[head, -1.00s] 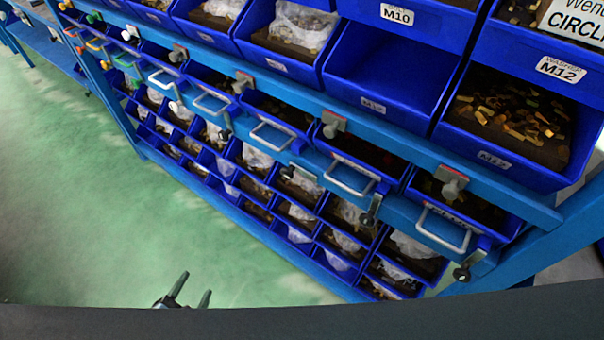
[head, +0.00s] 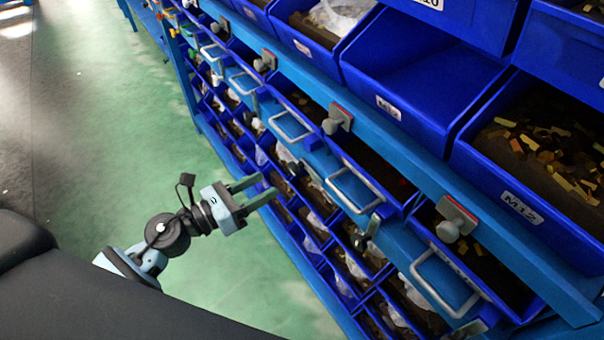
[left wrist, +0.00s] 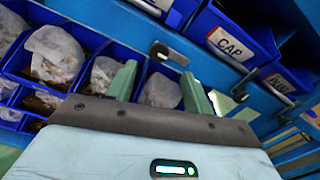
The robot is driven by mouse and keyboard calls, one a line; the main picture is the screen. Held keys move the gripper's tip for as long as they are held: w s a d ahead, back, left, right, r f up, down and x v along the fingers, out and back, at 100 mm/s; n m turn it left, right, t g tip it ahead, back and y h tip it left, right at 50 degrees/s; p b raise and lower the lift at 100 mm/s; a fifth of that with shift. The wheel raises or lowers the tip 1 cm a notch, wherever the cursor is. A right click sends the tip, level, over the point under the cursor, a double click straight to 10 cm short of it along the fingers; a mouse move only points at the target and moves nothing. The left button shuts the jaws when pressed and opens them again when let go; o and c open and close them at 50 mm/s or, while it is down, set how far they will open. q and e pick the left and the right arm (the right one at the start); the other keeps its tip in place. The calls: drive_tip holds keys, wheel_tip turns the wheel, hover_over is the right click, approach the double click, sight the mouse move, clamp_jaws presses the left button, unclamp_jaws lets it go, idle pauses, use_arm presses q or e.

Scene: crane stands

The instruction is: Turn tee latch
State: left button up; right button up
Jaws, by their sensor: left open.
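Grey tee-shaped latches on red-backed plates line the blue rail in the head view, one near the middle (head: 335,122) and one at lower right (head: 455,220). Smaller latches sit lower, by the drawer handles, one of them dark with a silver lever (head: 372,228). My left gripper (head: 262,187) is open and empty, in front of the lower bins and apart from the latches. In the left wrist view its two green fingers (left wrist: 158,72) are spread, with a silver-and-black latch (left wrist: 168,53) beyond them. I cannot tell which latch is meant. My right gripper is out of view.
Blue drawers with pale pull handles (head: 355,188) run along the rack. Open blue bins (head: 420,75) stand above them, and bins with bagged parts lie below. The green floor (head: 110,130) left of the rack is clear.

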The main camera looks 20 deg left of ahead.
sight(291, 170)
use_arm(q)
drive_tip(key=p+x, duration=0.1)
drive_tip(key=x, duration=0.6)
drive_tip(key=shift+w+a+r, duration=0.1)
drive_tip(key=shift+w+d+p, duration=0.3)
drive_tip(key=c, duration=1)
